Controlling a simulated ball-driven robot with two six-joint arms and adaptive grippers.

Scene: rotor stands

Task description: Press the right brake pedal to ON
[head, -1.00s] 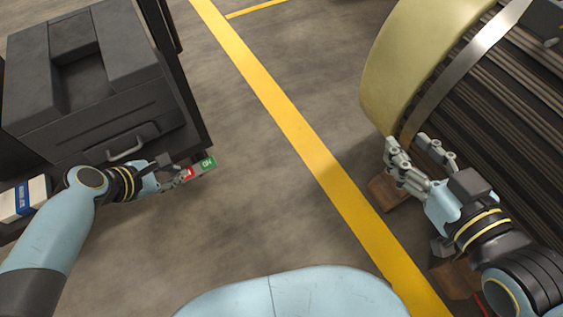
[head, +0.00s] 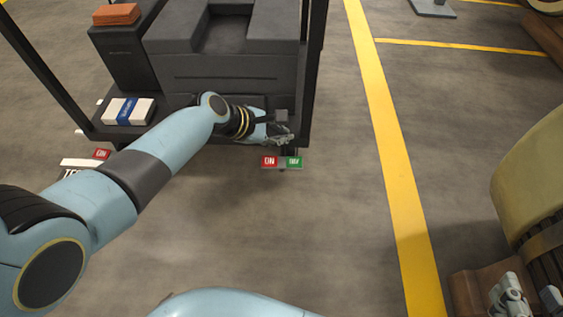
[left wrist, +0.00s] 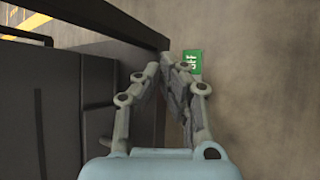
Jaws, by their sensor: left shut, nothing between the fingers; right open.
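The right brake pedal (head: 282,162) is at the lower right corner of the dark cart, with a red ON half on the left and a green OFF half on the right. My left gripper (head: 287,138) is shut and empty, just above the pedal in the head view; I cannot tell whether it touches. In the left wrist view, the fingertips (left wrist: 174,62) lie beside the green OFF label (left wrist: 193,62); the red half is hidden. My right gripper (head: 512,295) is open at the lower right, beside the large drum, partly cut off.
The dark cart (head: 230,72) has an upright post at its right. A white and blue box (head: 127,111) lies on its shelf. Another red label (head: 101,154) is at its left corner. A cream-rimmed drum (head: 535,170) stands at right. Floor around the yellow line (head: 395,180) is clear.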

